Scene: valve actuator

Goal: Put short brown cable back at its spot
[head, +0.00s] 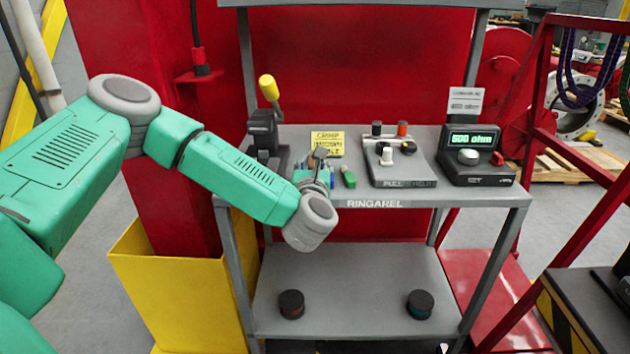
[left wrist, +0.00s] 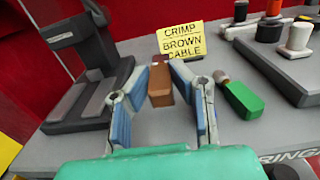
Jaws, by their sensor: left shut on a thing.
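The short brown cable (left wrist: 160,85) is a small brown block in the left wrist view, between the blue-padded fingers of my left gripper (left wrist: 160,92). My left gripper is shut on it, just in front of the yellow sign and over the grey bench top. In the head view my left gripper (head: 318,178) is at the bench's front edge, partly hidden by my wrist, and the cable is hard to make out there. A green cable piece (left wrist: 242,100) lies right of the gripper; it also shows in the head view (head: 348,177). My right gripper is not in view.
A yellow sign (left wrist: 182,39) reads "CRIMP BROWN CABLE". A black crimping press (head: 265,135) with a yellow-knobbed lever stands left of the gripper. Two dark round pieces are on the lower shelf (head: 355,300).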

